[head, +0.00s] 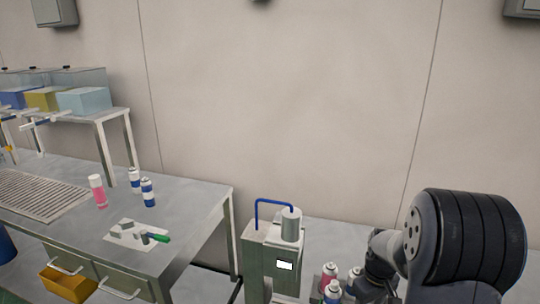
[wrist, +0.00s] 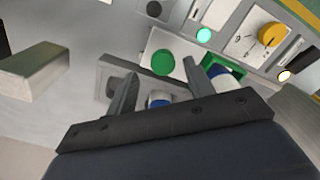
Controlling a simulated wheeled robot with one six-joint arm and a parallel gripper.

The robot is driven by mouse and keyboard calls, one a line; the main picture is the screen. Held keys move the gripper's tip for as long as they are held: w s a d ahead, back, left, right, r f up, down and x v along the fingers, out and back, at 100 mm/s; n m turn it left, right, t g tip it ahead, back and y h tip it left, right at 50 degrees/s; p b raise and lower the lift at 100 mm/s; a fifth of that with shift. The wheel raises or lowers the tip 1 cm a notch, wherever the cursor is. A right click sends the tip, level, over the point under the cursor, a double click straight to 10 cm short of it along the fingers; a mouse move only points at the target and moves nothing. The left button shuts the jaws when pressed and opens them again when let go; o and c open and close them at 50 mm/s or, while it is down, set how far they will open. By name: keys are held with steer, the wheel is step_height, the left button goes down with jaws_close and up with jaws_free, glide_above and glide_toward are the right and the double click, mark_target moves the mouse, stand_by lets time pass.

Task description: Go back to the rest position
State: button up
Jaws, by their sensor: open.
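My gripper (wrist: 160,65) is open in the wrist view, its two fingers apart with no object clearly held between them. A blue and white rounded top (wrist: 159,98) shows behind the gap, and I cannot tell how far it is from the fingers. Another blue and white top (wrist: 222,75) is partly behind the right finger. In the head view my arm fills the lower right and the gripper is not visible there. Several spray cans (head: 328,276) stand beside my arm, partly cut off by the lower edge.
A grey-green machine (head: 259,262) with a blue bent tube stands left of my arm. The wrist view shows a panel with a green button (wrist: 163,62) and yellow knob (wrist: 271,34).

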step_height(320, 180, down, 3)
steer(key=shift+r, duration=0.1)
steer(key=shift+w+a, duration=0.25)
steer(key=shift+a, duration=0.5)
